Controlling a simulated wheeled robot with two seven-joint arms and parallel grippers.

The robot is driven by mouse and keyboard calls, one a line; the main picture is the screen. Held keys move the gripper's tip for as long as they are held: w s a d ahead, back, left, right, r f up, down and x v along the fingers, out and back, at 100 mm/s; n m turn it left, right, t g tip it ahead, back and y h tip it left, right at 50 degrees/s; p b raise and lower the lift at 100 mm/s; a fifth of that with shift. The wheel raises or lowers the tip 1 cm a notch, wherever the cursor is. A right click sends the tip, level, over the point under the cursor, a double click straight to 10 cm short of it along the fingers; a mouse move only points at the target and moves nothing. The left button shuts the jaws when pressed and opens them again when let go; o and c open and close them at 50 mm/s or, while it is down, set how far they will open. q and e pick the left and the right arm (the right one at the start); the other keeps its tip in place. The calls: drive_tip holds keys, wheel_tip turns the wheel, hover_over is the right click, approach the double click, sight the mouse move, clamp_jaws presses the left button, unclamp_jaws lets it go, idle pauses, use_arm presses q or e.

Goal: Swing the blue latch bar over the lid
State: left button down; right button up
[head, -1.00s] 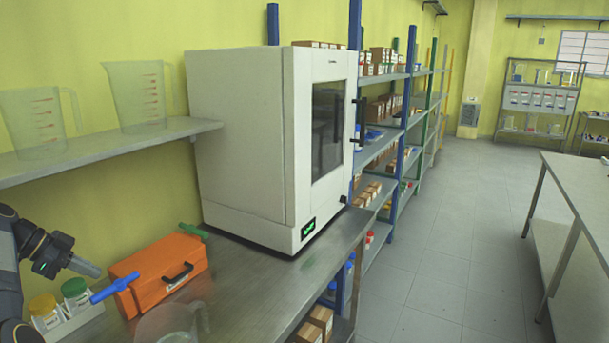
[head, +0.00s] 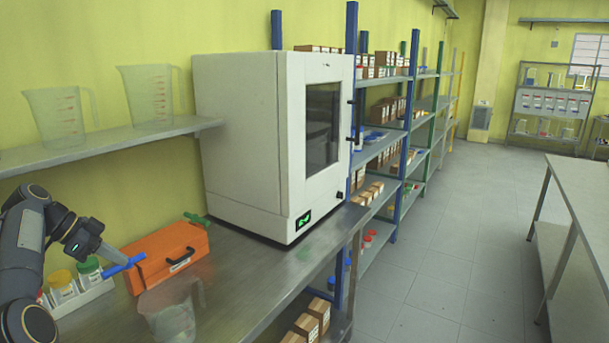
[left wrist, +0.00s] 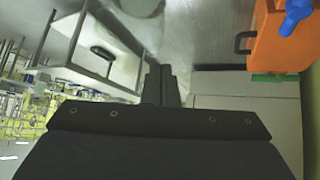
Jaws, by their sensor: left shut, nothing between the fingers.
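The orange box (head: 168,255) with a black handle stands on the steel bench. The blue latch bar (head: 124,264) is at its near left end and sticks out past the box's left side. A green bar (head: 196,219) sits at the far end. My left gripper (head: 117,258) is shut and empty, its fingertips at the blue bar in the head view; I cannot tell if they touch. In the left wrist view the shut fingers (left wrist: 161,86) are apart from the blue bar (left wrist: 295,16), which is at the top right. My right gripper is not in view.
A rack with capped jars (head: 66,290) stands left of the box, under my left arm. A clear beaker (head: 172,314) stands in front of the box. A large white cabinet (head: 240,140) is behind it to the right. A shelf (head: 110,138) with jugs hangs above.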

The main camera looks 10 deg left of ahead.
use_arm(q)
drive_tip(key=s+d+r+n+y, duration=0.1)
drive_tip(key=s+d+r+n, duration=0.15)
drive_tip(key=d, duration=0.45)
drive_tip(key=s+d+r+n, duration=0.1)
drive_tip(key=s+d+n, duration=0.1)
drive_tip(key=s+d, duration=0.3)
drive_tip(key=s+d+r+n+y, duration=0.1)
drive_tip(key=s+d+r+n, duration=0.15)
drive_tip(key=d, duration=0.55)
drive_tip(key=s+d+f+n, duration=0.2)
drive_tip(key=s+d+f, duration=0.4)
drive_tip(key=s, duration=0.3)
drive_tip(key=s+d+f+n+t+y, duration=0.1)
drive_tip(key=s+d+f+n, duration=0.1)
drive_tip(key=s+d+f, duration=0.4)
drive_tip(key=s+f, duration=0.3)
drive_tip(key=s, duration=0.1)
drive_tip(key=shift+f+n, duration=0.15)
drive_tip(key=shift+n, duration=0.15)
